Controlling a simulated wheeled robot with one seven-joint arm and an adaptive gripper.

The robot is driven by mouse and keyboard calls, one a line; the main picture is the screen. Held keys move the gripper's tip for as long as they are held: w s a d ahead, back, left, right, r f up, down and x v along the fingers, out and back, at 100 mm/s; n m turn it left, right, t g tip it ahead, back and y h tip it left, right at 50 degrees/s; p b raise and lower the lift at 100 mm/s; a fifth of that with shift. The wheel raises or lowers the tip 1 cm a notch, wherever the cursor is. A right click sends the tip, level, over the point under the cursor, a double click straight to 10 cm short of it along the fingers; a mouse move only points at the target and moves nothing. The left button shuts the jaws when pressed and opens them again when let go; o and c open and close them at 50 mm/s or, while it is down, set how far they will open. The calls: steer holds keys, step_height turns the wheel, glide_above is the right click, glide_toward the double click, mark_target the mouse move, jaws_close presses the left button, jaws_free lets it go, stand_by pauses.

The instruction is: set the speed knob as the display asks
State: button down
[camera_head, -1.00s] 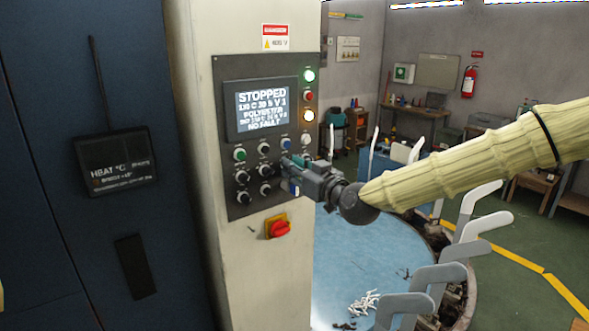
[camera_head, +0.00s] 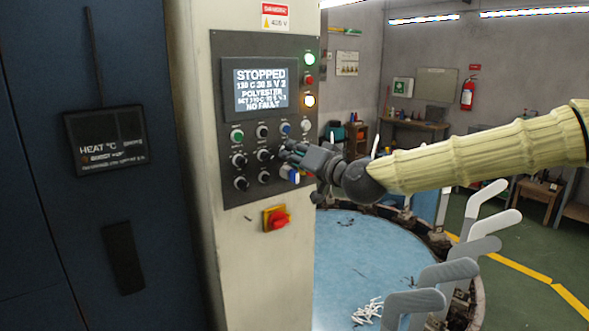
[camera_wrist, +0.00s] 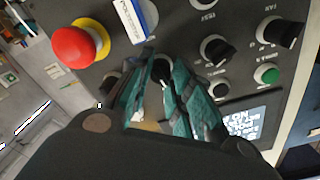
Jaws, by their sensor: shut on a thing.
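The control panel (camera_head: 232,55) on the pale column carries the display (camera_head: 259,90). It reads STOPPED, then what looks like 130 C 30 S V 2, POLYESTER, a blurred SET line and NO FAULT. My gripper (camera_head: 286,151) is at the right of the middle knob row. In the wrist view its teal fingertips (camera_wrist: 160,80) are shut around a black knob (camera_wrist: 161,69). The fingers hide most of this knob and its label, so I cannot read its name or pointer setting. Part of the display (camera_wrist: 255,121) also shows there.
Other black knobs (camera_head: 239,160) sit close to the left and below. Lamps (camera_head: 309,58) line the panel's right edge. A round blue table (camera_head: 350,255) with sock forms stands to the right.

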steer(key=m+b, duration=0.6)
steer(key=shift+f, duration=0.3)
steer(key=shift+r+m+b, duration=0.1)
steer(key=shift+m+b, duration=1.55)
steer(key=shift+m, duration=0.55)
steer(key=shift+r, duration=0.1)
steer(key=c, duration=1.3)
jaws_free()
steer(key=shift+d, duration=0.1)
steer(key=v, duration=1.2)
